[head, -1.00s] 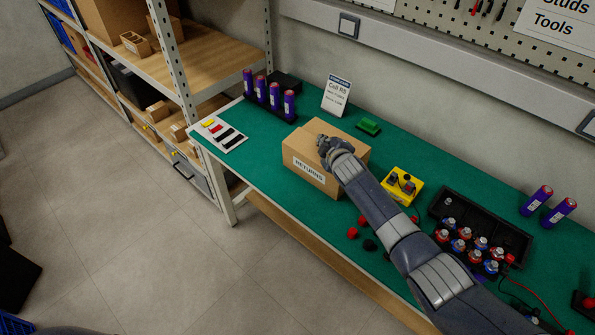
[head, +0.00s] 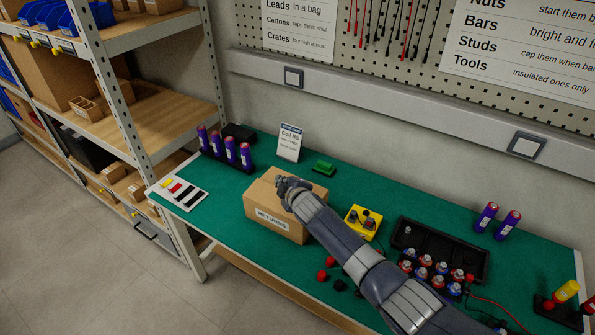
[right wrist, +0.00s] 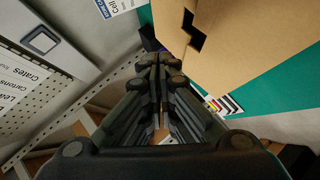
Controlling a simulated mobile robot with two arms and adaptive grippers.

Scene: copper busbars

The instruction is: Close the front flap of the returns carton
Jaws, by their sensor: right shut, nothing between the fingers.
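The returns carton (head: 262,209), a brown box with a white label on its front, stands on the green bench top. Its top looks flat in the head view, but my right gripper and arm cover part of it. In the right wrist view the carton (right wrist: 245,40) fills the upper right, with a dark notched gap in its cardboard. I cannot tell which edge is the front flap. My right gripper (head: 288,185) is shut and empty over the carton's top; I cannot tell whether it touches. Its closed fingers show in the right wrist view (right wrist: 160,68). My left gripper is out of view.
A yellow box (head: 362,222) and a black tray of cells (head: 440,247) stand right of the carton. Red and black caps lie in front right.

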